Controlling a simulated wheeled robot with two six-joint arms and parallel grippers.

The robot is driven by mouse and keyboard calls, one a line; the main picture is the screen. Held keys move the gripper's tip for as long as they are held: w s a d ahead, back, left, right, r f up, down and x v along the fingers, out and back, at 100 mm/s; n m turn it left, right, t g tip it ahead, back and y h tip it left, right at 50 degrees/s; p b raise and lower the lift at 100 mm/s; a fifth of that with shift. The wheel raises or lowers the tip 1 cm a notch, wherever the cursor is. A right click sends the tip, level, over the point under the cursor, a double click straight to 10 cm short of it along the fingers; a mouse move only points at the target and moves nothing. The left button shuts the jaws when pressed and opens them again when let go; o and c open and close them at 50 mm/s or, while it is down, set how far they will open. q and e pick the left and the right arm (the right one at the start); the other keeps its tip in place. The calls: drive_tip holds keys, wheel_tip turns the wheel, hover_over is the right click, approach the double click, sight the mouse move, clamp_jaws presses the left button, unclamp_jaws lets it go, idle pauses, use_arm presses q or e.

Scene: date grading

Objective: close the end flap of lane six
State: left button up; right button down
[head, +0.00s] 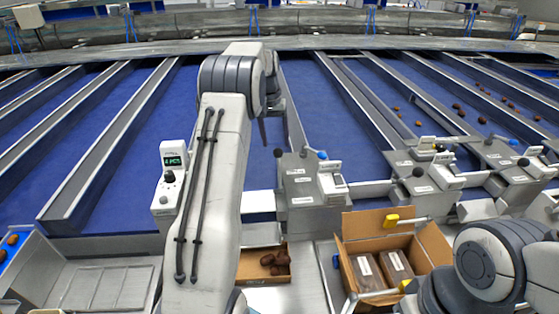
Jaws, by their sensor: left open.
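Several lanes with blue beds run away from me, split by grey dividers.
An open cardboard box (435,245) with dark labelled packs stands at lower right, near yellow-ended handles. A smaller carton (250,264) holds brown dates (275,259). Loose dates (458,107) lie on the right lanes. A control box (173,160) with a green display stands left of my arm.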

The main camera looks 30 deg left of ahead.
sight(279, 161)
use_arm(q)
drive_tip(key=f, duration=0.3)
drive_tip(key=f+p, duration=0.1)
drive_tip(key=f, duration=0.2)
drive_tip(key=d+f+p, duration=0.1)
drive_tip(key=f, duration=0.2)
drive_tip(key=shift+w, duration=0.15)
drive_tip(key=shift+r, duration=0.1)
clamp_jaws()
idle(0.9)
